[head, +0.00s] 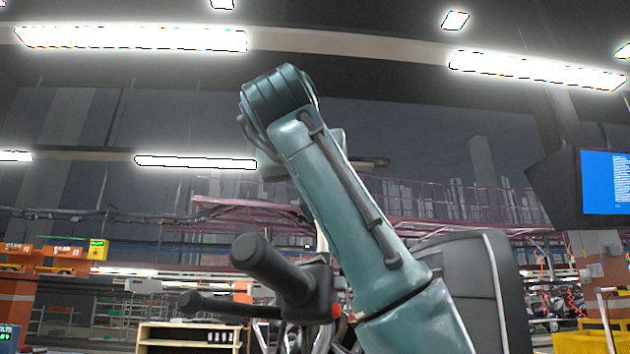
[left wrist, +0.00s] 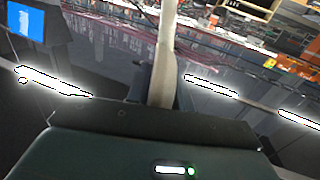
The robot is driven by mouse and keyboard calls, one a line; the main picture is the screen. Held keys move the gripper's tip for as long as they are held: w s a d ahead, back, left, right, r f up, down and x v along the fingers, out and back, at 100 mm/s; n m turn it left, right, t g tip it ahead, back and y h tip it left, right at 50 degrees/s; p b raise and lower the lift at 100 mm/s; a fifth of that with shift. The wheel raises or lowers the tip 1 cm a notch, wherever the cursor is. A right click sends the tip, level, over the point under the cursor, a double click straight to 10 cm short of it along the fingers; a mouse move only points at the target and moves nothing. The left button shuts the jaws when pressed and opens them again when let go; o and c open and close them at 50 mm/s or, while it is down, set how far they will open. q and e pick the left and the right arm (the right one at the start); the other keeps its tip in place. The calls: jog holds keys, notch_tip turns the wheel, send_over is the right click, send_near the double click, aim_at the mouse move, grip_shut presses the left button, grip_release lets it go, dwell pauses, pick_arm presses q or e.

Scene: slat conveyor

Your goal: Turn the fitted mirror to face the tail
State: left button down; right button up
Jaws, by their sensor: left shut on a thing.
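A motorcycle handlebar with a black grip (head: 270,268) and a red button stands at the lower middle of the head view. A pale upright stem (head: 320,238), which looks like the mirror's, rises beside it and passes behind my teal forearm. My left gripper (left wrist: 165,92) is shut on this pale stem (left wrist: 167,45) in the left wrist view. In the head view my forearm hides most of that gripper and the hold. The mirror's face is not visible, so I cannot tell which way it points. My right gripper is not in view.
A dark grey panel (head: 462,285) stands close to the right of my forearm. A blue screen (head: 605,182) hangs at the far right. A low wooden shelf (head: 190,338) stands at the lower left. The space above the handlebar's left side looks clear.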

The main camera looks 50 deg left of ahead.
pick_arm(q)
jog(key=shift+s+a+m+t+h, duration=0.1)
jog(key=shift+a+m+t+h, duration=0.1)
jog(key=shift+m+t+h, duration=0.25)
jog(key=shift+s+a+m+t+h, duration=0.15)
jog(key=shift+a+t+h, duration=0.1)
jog(key=shift+h, duration=0.4)
jog(key=shift+d, duration=0.1)
jog(key=c, duration=1.1)
grip_release()
jog(key=shift+c, duration=0.2)
jog(key=shift+w, duration=0.1)
